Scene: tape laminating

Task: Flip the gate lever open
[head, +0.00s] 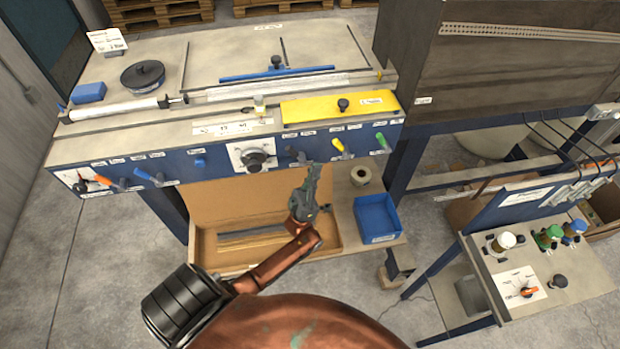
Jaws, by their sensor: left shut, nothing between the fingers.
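The laminating machine's blue front panel (220,162) carries a row of small levers under white labels too small to read, so I cannot tell by name which is the gate lever. From left to right there are an orange lever (103,180), a blue lever (143,174), a dark lever (294,153), a yellow lever (339,146) and a green lever (382,141). My left gripper (314,168) is shut and empty, just in front of the panel, below and right of the dark lever. I cannot tell if it touches anything.
A black rotary knob (256,159) on a white plate sits left of the gripper. Below are an open cardboard box (205,243), a tape roll (361,176) and a blue bin (377,218). A yellow cover (325,109) lies above the panel. A side stand (535,280) is at right.

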